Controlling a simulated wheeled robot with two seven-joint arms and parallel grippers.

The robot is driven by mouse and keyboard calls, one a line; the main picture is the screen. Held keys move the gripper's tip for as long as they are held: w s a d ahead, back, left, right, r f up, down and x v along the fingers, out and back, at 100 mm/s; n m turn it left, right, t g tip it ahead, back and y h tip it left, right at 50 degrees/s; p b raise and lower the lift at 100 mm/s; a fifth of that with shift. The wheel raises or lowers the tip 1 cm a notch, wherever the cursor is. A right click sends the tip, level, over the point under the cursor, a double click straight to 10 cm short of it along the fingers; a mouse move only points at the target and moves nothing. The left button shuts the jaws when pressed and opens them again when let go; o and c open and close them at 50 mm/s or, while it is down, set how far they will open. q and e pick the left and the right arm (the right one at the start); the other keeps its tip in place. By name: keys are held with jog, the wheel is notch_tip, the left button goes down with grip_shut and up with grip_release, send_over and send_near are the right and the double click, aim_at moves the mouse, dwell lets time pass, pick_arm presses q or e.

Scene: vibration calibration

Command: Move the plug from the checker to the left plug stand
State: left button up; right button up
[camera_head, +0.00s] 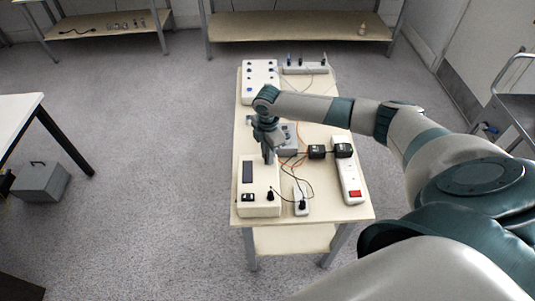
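A cream box with a dark display and a black switch, which looks like the checker (259,209), sits at the near left of the table. A black plug (270,195) stands on its near right part, with a cable leading off right. My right gripper (268,159) points down over the far end of the cream box, apart from the plugs. Its fingers look close together, but their opening is unclear. My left gripper is not in view.
A grey device (288,140) is partly hidden behind my gripper. A cream panel with knobs (260,70) stands farther back. Cables cross the table's middle (325,200).

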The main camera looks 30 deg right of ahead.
grip_shut()
jog(key=shift+n, duration=2.1)
jog(key=shift+n, duration=2)
jog(key=n+b, duration=0.1)
jog(key=n, duration=0.2)
jog(key=shift+n, duration=0.5)
